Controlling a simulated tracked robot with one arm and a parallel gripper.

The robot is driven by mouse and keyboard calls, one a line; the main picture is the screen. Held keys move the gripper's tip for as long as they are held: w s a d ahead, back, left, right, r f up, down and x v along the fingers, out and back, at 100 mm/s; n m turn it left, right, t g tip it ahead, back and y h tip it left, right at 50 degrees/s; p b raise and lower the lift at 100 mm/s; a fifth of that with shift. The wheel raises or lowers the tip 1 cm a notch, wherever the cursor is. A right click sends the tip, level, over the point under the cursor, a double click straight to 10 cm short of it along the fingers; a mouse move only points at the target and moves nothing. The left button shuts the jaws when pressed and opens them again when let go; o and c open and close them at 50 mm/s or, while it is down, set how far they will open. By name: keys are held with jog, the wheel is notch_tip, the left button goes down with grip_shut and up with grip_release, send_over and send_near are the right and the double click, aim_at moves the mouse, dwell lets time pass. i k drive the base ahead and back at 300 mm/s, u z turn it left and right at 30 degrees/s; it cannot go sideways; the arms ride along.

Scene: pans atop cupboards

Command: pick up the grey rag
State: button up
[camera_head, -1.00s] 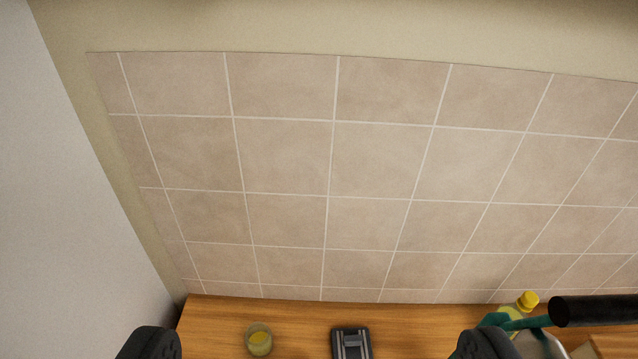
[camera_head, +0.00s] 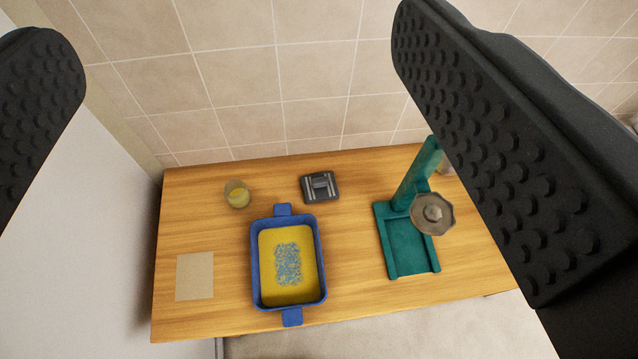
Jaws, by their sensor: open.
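A flat, square, greyish-beige cloth-like piece (camera_head: 194,276) lies on the left end of the wooden tabletop; it may be the grey rag, but its colour is closer to beige. A bluish-grey speckled patch (camera_head: 288,264) lies inside the yellow-lined blue pan (camera_head: 252,262); I cannot tell what it is. My gripper (camera_head: 235,60) is open and empty, with one black studded finger at the left edge and one at the right. It is apart from both pieces, and nothing is between the fingers.
A glass with yellow content (camera_head: 238,194) and a dark grey device (camera_head: 319,187) stand near the tiled wall (camera_head: 240,80). A green stand (camera_head: 405,247) with a round metal part (camera_head: 433,213) is on the right. A white wall (camera_head: 90,250) borders the left. Bare wood surrounds the square piece.

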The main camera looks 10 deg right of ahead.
aim_at(321, 186)
jog(key=k, duration=1.2)
jog(key=z, duration=0.35)
jog(key=i, duration=1.7)
jog(key=u, duration=0.75)
